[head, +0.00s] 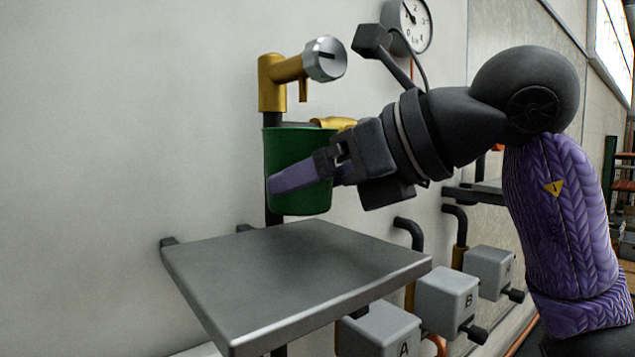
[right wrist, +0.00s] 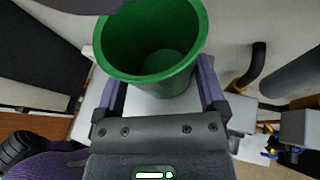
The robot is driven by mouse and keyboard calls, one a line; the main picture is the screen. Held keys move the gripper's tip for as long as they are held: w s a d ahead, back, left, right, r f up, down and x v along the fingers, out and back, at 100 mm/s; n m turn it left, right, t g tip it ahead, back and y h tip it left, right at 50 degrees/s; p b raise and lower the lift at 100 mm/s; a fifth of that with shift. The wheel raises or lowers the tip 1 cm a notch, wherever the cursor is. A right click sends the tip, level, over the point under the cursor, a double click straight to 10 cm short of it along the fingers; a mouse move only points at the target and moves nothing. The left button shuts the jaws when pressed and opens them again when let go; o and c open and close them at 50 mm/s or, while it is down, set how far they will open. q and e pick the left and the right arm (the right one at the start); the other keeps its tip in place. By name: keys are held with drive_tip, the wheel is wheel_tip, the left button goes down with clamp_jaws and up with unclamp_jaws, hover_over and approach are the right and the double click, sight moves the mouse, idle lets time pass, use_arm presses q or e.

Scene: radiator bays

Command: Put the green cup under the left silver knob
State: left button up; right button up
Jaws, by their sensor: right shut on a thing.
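The green cup (head: 285,150) is upright in the head view, in front of the wall pipe and below the brass spout with the left silver knob (head: 325,60). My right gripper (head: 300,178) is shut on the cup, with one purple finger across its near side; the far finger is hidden. In the right wrist view the cup (right wrist: 150,80) sits between both fingers (right wrist: 160,85), and its inside looks empty. The cup appears to be above the grey shelf (head: 290,270), near its back edge; the exact gap is hard to tell. My left gripper is out of view.
A gauge (head: 416,22) is on the wall above my right arm. Grey boxes, A (head: 380,333), B (head: 446,298) and another (head: 489,270), stand below and right of the shelf. The shelf top is clear. A brass part (head: 338,123) shows behind the cup.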

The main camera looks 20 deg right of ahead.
wheel_tip(320, 180, down, 2)
drive_tip(key=shift+d+f, duration=0.1)
drive_tip(key=shift+f, duration=0.05)
drive_tip(key=o, duration=0.9)
drive_tip(key=shift+f, duration=0.1)
drive_tip(key=b+v, duration=0.1)
drive_tip(key=v, duration=1.1)
drive_tip(key=shift+r, duration=0.2)
